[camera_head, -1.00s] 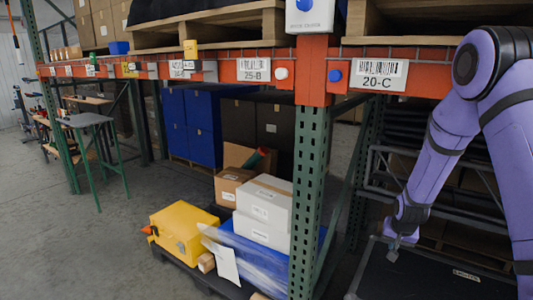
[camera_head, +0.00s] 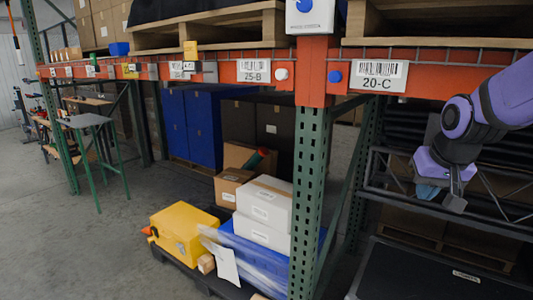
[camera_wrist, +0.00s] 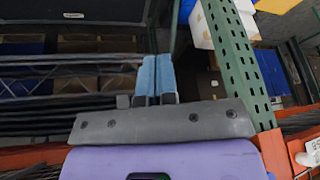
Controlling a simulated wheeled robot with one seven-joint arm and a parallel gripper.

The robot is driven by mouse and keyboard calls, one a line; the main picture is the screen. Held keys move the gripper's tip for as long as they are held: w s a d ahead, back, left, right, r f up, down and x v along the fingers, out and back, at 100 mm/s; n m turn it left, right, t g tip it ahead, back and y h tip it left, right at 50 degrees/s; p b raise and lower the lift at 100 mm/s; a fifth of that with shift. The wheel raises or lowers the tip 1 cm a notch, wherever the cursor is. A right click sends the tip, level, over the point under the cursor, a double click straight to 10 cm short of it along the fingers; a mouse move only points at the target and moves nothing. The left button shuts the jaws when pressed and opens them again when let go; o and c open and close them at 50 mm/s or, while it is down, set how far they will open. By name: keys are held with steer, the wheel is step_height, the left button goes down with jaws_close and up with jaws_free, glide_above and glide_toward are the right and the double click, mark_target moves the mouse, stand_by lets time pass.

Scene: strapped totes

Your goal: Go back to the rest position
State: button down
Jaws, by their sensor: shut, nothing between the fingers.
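My gripper (camera_head: 440,198) hangs at the right of the head view, on my purple arm, in front of the rack and above a black lidded tote (camera_head: 415,270). The wrist view shows its two light blue fingertips (camera_wrist: 155,75) side by side, closed with nothing held between them. The gripper is clear of the tote. The tote lies at the lower right and has a small white label; its right and near parts are cut off by the picture edge.
A green perforated rack post (camera_head: 308,200) stands left of my gripper. An orange beam (camera_head: 440,62) with a 20-C label runs above it. A yellow case (camera_head: 183,232) and white boxes (camera_head: 263,210) stand on a low pallet. Grey floor (camera_head: 90,245) is open at left.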

steer(key=s+a+r+n, duration=0.1)
steer(key=s+r, duration=0.2)
steer(key=s, duration=0.6)
steer(key=s+a+r+n, duration=0.1)
steer(key=s+r, duration=0.2)
steer(key=s, duration=0.6)
steer(key=shift+s+a, duration=0.25)
steer(key=shift+s, duration=0.05)
steer(key=shift+r, duration=0.1)
